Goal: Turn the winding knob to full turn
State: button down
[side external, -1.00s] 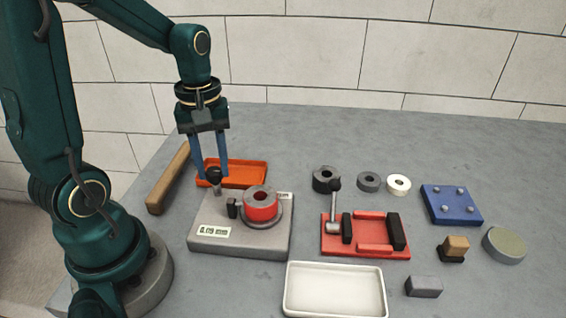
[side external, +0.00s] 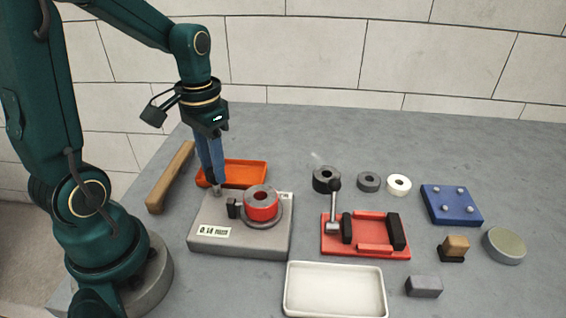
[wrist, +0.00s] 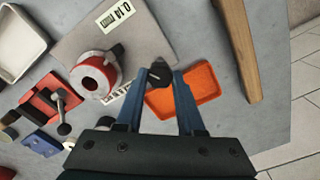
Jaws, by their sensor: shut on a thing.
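The winding knob is a small dark round knob at the back left corner of the grey gauge box (side external: 240,248). In the wrist view the knob (wrist: 160,77) sits between my two blue fingers, with a light mark on its top. My gripper (side external: 215,183) points down and is shut on the knob; in the side view the fingers overlap and mostly hide it. A red ring (side external: 261,205) sits on the box's round seat, beside a small black block (side external: 234,207).
An orange tray (side external: 262,182) lies just behind the knob, and a wooden bar (side external: 171,177) lies to the left. A red fixture with a lever (side external: 371,248), a white tray (side external: 334,312), several rings and a blue plate (side external: 452,205) lie to the right.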

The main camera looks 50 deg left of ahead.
jog(key=m, duration=0.5)
jog(key=shift+m, duration=0.4)
dwell(0.4)
jog(key=c, duration=0.5)
grip_release()
jog(key=shift+r, duration=0.1)
jog(key=shift+r, duration=2.5)
